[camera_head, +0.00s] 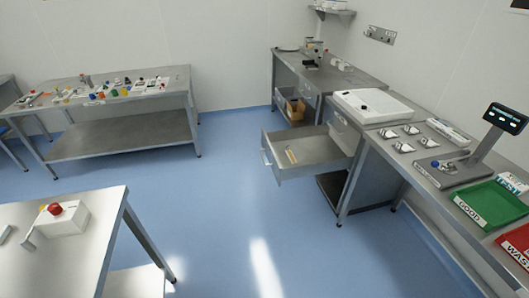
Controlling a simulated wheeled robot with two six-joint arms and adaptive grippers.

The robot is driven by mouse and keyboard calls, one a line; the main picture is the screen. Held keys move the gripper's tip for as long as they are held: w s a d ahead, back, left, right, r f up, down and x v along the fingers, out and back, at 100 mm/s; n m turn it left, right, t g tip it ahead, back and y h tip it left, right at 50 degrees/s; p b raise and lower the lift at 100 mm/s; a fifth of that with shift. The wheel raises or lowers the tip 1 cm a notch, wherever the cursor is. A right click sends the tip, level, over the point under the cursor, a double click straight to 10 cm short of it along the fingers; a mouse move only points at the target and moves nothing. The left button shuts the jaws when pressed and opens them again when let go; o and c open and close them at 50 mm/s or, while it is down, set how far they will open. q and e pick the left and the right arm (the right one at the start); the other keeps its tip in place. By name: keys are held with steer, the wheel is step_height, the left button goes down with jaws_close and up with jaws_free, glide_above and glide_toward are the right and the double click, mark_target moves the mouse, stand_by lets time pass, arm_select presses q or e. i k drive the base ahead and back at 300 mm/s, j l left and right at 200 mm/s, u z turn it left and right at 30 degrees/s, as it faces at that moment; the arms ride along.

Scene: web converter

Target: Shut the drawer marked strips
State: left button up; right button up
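A grey metal drawer (312,170) stands pulled far out from under the right-hand bench, toward the middle of the room. Its front with a bar handle (266,157) faces left. A small tan strip-like item (291,155) lies inside near the front. I cannot read any marking on this drawer, so I cannot tell if it is the one marked strips. Neither of my grippers shows in the head view.
The right bench (391,171) carries a white box-like device (372,106), a scale with a display (506,119), a green tray (490,204) and a red tray (517,243). Tables stand at left (176,82) and front left (75,262). The blue floor (215,205) between is clear.

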mark_target(317, 150)
steer(key=i+j+z, duration=0.15)
steer(key=i, duration=0.3)
steer(key=i+j+z, duration=0.15)
steer(key=i, duration=0.35)
steer(key=i+j+z, duration=0.2)
steer(key=i, duration=0.25)
steer(key=i+j+z, duration=0.15)
steer(key=i+j, duration=0.15)
steer(key=i, duration=0.1)
